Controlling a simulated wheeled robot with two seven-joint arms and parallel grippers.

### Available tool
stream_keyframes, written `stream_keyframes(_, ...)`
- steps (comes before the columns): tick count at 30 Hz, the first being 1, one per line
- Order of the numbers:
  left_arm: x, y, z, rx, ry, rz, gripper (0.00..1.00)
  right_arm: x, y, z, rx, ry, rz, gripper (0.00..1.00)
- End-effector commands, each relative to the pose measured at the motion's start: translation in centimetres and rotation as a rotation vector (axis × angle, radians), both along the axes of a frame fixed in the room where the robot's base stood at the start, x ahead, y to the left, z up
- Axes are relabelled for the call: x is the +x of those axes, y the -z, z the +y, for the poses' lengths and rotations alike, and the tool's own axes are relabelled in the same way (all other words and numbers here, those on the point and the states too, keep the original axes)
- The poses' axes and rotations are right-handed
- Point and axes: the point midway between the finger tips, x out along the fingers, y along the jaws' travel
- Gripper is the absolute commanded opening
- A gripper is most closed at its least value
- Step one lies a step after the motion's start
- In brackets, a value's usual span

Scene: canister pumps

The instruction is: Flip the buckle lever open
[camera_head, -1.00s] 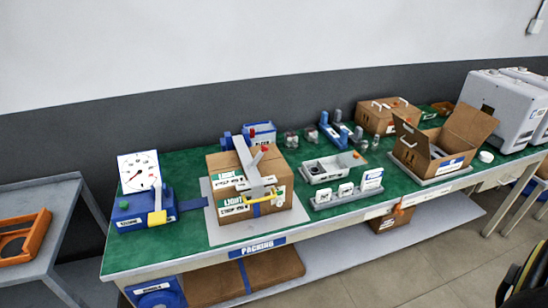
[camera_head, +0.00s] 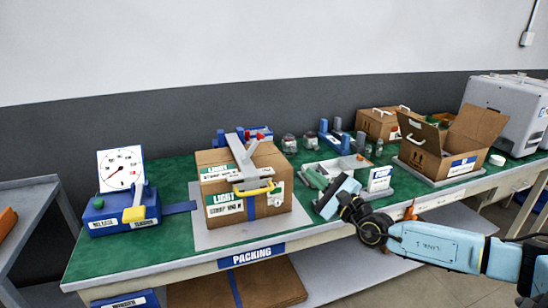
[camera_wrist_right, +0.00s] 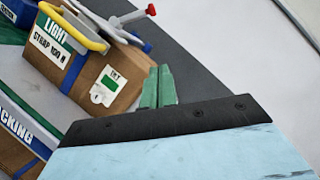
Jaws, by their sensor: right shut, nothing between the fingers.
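The strapped cardboard box (camera_head: 220,183), with LIGHT labels, stands on a pale plate on the packing bench. A grey metal buckle lies on its top, with a grey lever bar (camera_head: 243,155) and a yellow handle (camera_head: 254,190) at the box's near top edge. The handle also shows at the upper left of the right wrist view (camera_wrist_right: 72,32). My right gripper (camera_head: 314,178) is to the right of the box, apart from the handle. Its green fingers (camera_wrist_right: 158,86) are shut and empty. My left gripper is not in view.
A tensioner with a dial (camera_head: 121,169) and yellow lever stands left of the box. Behind my right gripper is a grey tray (camera_head: 340,166). An open carton (camera_head: 424,157) stands farther right. The green bench top is bare in front of the tensioner.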

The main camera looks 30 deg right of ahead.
Motion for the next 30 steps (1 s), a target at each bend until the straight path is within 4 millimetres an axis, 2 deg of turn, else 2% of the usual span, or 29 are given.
stream_keyframes(4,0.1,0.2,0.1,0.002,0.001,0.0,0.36,-0.1,-0.9,0.7,-0.074,-0.017,-0.028,0.0)
stream_keyframes(17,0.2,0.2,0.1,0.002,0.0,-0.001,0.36,0.6,-1.0,0.7,-0.065,-0.014,-0.028,0.0)
stream_keyframes(30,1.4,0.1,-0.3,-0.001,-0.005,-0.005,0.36,6.2,-2.6,1.6,-0.063,-0.013,-0.029,0.0)
